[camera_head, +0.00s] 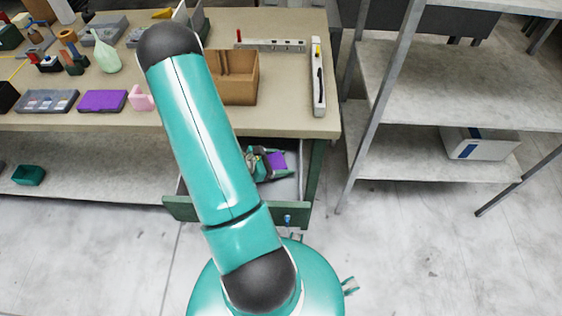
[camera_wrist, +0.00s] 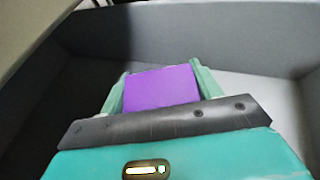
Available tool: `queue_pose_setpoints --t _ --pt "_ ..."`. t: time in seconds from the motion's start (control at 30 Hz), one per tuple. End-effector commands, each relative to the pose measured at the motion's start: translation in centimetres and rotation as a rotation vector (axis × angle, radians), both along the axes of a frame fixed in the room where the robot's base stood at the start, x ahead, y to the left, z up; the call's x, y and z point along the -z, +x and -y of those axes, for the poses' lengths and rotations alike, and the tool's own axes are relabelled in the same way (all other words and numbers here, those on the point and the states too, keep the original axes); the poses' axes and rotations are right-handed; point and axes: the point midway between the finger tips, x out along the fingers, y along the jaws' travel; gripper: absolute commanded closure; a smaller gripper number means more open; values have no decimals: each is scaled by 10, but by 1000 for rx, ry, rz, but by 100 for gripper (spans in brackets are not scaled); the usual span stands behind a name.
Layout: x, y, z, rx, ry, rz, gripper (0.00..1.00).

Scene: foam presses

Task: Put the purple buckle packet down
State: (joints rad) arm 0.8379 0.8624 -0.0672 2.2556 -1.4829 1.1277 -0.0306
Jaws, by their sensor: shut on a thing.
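The purple buckle packet (camera_wrist: 160,86) is a flat purple block between the two green fingers of my gripper (camera_wrist: 160,82) in the wrist view. My gripper is shut on it. In the head view the packet (camera_head: 276,160) and my gripper (camera_head: 272,165) are inside the open drawer (camera_head: 290,190) under the workbench. The drawer's grey walls (camera_wrist: 260,35) surround the packet in the wrist view. I cannot tell whether the packet touches the drawer floor. My arm hides the left part of the drawer in the head view.
The workbench top (camera_head: 290,115) holds a brown cardboard box (camera_head: 237,80), a purple block (camera_head: 102,101), a grey tray (camera_head: 47,101) and a level-like bar (camera_head: 318,78). The drawer's green front (camera_head: 182,208) juts out over the floor.

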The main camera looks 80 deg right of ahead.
Motion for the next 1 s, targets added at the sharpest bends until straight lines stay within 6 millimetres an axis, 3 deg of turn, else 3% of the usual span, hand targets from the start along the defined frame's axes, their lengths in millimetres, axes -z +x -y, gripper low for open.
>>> queue_pose_setpoints --t 0.3,0.33,0.43,0.83,1.0 --pt "3 0 0 0 -1 -2 63" --pt "3 0 0 1 0 -1 35" --pt "3 -1 0 1 -1 -1 15" --pt "-2 1 0 1 -2 1 15" --pt "-12 22 -14 -4 -4 1 15"
